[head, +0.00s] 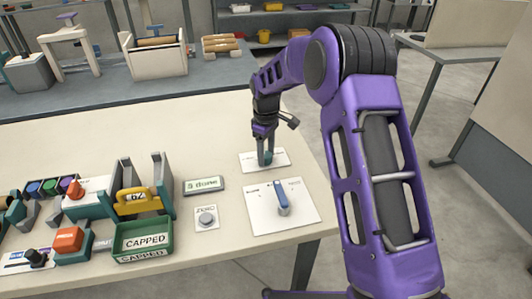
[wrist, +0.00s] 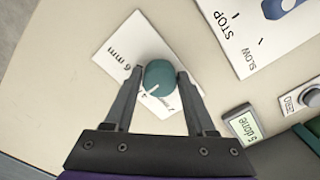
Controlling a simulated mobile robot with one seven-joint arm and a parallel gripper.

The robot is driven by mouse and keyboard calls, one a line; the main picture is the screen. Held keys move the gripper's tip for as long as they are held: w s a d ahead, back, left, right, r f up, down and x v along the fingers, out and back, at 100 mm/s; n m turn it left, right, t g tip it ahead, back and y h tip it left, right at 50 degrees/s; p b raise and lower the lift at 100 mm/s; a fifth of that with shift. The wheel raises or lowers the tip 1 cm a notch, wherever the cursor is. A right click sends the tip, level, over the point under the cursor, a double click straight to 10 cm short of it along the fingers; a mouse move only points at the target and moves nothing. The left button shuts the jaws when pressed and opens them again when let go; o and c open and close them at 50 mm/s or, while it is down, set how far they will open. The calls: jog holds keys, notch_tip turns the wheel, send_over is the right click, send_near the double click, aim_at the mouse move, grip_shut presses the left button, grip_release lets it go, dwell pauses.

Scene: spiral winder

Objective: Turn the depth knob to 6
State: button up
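The depth knob (wrist: 159,75) is a round teal knob on a white plate (wrist: 111,52) marked 2 mm, 4 and 6 mm. In the wrist view its white pointer line aims at the lower left, toward the 4. My gripper (wrist: 160,73) has its two fingers on either side of the knob, with what looks like a narrow gap at each side. In the head view my gripper (head: 265,157) reaches down over the knob's plate (head: 281,158) near the table's right side, partly hiding the knob.
In front of the knob's plate is a white panel (head: 300,215) with a blue lever (head: 281,197). To its left are a small display (head: 204,185) reading "5 done" and a ZERO button (head: 207,218). A green CAPPED bin (head: 143,240) stands farther left.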

grip_shut()
jog(key=shift+m, duration=0.3)
jog(key=m, duration=0.5)
jog(key=shift+a+m+p, duration=0.1)
jog(key=shift+m+p, duration=0.2)
jog(key=shift+p, duration=0.1)
jog(key=m, duration=0.5)
jog(key=shift+m, duration=0.3)
jog(key=o, duration=0.5)
grip_release()
jog(key=shift+r, duration=0.15)
